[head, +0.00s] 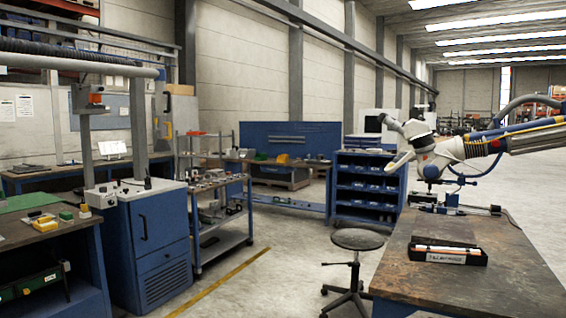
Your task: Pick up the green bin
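Several green items show in the head view, and I cannot tell for sure which is the green bin. A small green bin-like box (66,215) sits on the left bench beside small yellow boxes (43,221). Another small green bin (262,156) stands far off on the back workbench, left of a yellow bin (283,158). A green case-like item (38,281) lies on the shelf under the left bench. Neither of my grippers is in view.
A blue cabinet (150,240) and cart (220,250) stand left. Floor between is clear.

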